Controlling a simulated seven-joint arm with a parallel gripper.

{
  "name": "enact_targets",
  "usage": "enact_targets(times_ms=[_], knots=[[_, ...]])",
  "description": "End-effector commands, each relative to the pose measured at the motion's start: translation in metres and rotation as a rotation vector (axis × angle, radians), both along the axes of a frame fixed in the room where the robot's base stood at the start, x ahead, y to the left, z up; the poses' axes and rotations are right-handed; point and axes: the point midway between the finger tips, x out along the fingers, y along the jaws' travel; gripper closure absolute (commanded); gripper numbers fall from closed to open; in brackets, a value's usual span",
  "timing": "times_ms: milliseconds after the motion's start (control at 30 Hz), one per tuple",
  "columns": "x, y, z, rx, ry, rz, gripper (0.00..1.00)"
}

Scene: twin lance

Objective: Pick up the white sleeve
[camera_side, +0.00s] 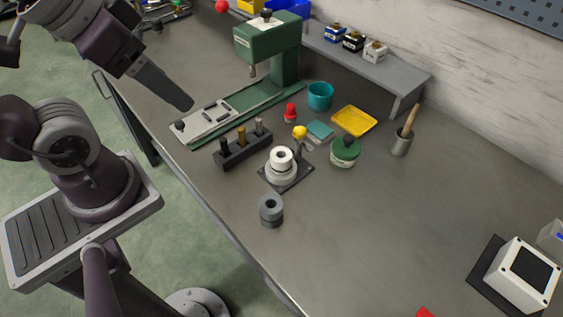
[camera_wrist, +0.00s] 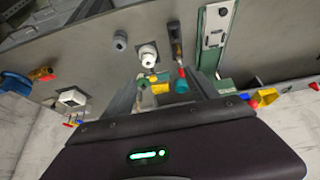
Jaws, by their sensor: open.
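The white sleeve (camera_side: 281,157) is a short white ring with a dark hole, standing upright on a round white and grey fixture on a dark square plate (camera_side: 296,177). In the wrist view the white sleeve (camera_wrist: 148,51) shows beyond the fingers, near the upper middle. My gripper (camera_side: 186,104) is at the upper left in the side view, high and well apart from the sleeve. In the wrist view my gripper (camera_wrist: 160,84) has its two fingers spread, with nothing held between them.
A grey ring part (camera_side: 271,210) stands in front of the fixture. A black block with several pegs (camera_side: 242,148) is to its left, and a green-lidded jar (camera_side: 345,151) to its right. A green press (camera_side: 268,45) stands behind. The bench's right middle is clear.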

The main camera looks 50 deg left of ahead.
Motion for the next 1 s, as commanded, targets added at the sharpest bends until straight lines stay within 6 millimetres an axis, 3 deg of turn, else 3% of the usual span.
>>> enact_targets(times_ms=[167,367,533,700,867,1000], knots=[[0.01,0.001,-0.013,0.13,0.157,-0.169,0.32],[0.055,-0.008,-0.057,0.579,0.522,-0.7,0.32],[0.099,-0.045,-0.116,1.028,0.74,-1.159,0.32],[0.12,-0.092,-0.179,1.427,0.841,-1.496,0.32],[0.124,-0.112,-0.21,1.606,0.864,-1.625,0.32],[0.132,-0.104,-0.219,1.627,0.868,-1.636,0.32]])
